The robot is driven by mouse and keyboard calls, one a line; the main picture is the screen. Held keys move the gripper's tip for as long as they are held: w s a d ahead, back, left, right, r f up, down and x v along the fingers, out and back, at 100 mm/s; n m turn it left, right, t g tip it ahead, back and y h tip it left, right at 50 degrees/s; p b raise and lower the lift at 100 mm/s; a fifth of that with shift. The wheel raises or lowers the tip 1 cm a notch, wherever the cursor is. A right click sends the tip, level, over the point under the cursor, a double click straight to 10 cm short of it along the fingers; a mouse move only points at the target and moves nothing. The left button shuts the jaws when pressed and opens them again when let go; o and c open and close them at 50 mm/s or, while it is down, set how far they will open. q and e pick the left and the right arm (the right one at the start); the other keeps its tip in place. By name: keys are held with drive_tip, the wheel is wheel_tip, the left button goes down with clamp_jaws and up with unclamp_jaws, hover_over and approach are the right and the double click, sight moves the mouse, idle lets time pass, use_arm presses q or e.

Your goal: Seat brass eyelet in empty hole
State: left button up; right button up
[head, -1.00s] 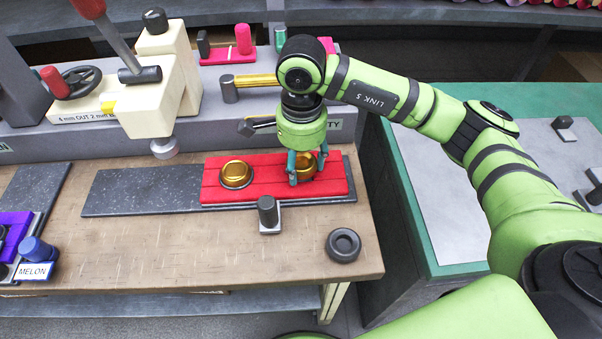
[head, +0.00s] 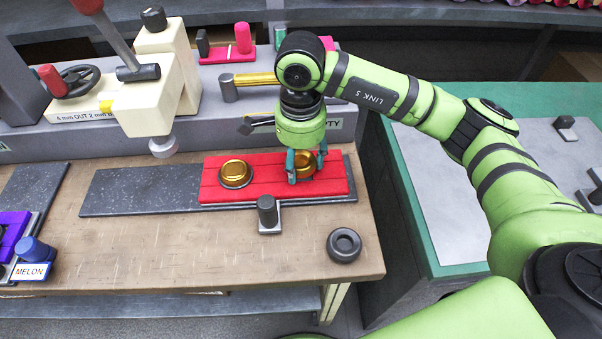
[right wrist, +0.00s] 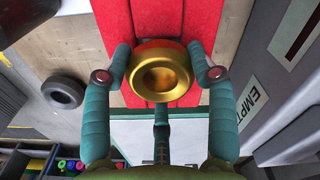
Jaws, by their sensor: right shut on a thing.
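A red felt strip (head: 270,187) lies on the dark speckled plate (head: 140,190). One brass eyelet (head: 235,173) sits at its left part. My right gripper (head: 306,168) is shut on another brass eyelet (head: 304,160) over the strip's right part. In the right wrist view this eyelet (right wrist: 159,72) sits between the two teal fingers, flange facing the camera, with the red felt (right wrist: 205,35) behind it. The hole under it is hidden, and I cannot tell whether the eyelet touches the felt. My left gripper is not in view.
A cream press (head: 160,85) stands at the left behind the plate. A dark stop post (head: 267,212) stands at the strip's front edge, and a black ring (head: 344,245) lies at the bench's front right. The wooden bench in front is mostly clear.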

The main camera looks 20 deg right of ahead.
drive_tip(key=shift+f+b, duration=0.6)
drive_tip(key=shift+b, duration=0.05)
idle(0.6)
drive_tip(key=o, duration=1.4)
drive_tip(key=shift+o, duration=0.2)
drive_tip(key=shift+r, duration=0.1)
drive_tip(key=shift+r, duration=0.25)
wheel_tip(320, 180, up, 11)
drive_tip(key=shift+r, duration=0.15)
